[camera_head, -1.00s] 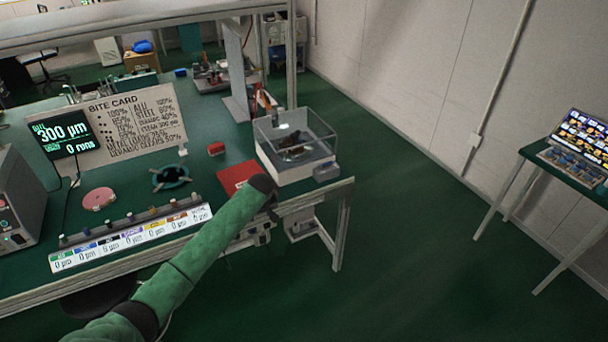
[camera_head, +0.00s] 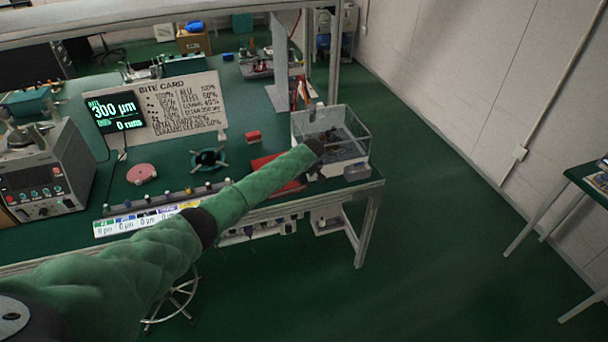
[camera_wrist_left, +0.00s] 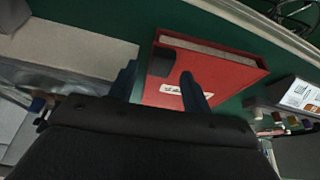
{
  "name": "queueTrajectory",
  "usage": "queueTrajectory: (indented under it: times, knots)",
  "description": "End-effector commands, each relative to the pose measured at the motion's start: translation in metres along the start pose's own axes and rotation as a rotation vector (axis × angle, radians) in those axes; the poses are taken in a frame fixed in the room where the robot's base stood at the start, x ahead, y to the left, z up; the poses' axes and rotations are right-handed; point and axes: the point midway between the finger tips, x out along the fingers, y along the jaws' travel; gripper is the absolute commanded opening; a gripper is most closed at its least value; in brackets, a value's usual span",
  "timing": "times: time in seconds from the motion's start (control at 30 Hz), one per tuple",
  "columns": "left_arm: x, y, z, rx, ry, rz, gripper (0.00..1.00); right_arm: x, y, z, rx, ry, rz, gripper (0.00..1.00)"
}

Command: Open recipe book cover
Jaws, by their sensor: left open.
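The recipe book is red and looks closed. In the head view the book (camera_head: 262,161) lies on the green bench, partly hidden behind my left arm. In the left wrist view the red book (camera_wrist_left: 225,80) shows a pale page edge, a white label and a dark patch near one corner. My left gripper (camera_wrist_left: 160,72) is open, with two dark fingers, one over the book's cover and one beside its edge. I cannot tell whether they touch it. In the head view its fingers are hidden behind the dark wrist. My right gripper is not in view.
A clear-walled box (camera_head: 345,150) stands right of the book. A small red block (camera_head: 253,136) and a dark ring-shaped fixture (camera_head: 208,159) lie behind and left. A pink disc (camera_head: 141,173) and a labelled strip (camera_head: 120,224) are farther left.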

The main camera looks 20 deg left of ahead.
Motion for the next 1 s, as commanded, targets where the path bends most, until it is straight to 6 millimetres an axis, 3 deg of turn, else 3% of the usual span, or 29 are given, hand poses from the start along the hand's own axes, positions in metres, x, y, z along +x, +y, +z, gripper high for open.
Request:
queueTrajectory:
  times: [0.2, 0.57, 0.83, 1.0]
  knots:
    - [0.015, 0.000, 0.000, 0.000, -0.001, -0.001, 0.49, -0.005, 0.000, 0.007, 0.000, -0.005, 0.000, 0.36]
    - [0.020, 0.000, 0.000, 0.000, 0.000, 0.000, 0.49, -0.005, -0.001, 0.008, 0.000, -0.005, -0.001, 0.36]
    - [0.020, 0.000, 0.000, 0.000, 0.000, 0.000, 0.00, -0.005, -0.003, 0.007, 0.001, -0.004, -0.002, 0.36]
    - [0.020, 0.000, 0.000, 0.000, 0.000, 0.001, 0.00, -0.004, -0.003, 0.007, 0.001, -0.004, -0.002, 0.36]
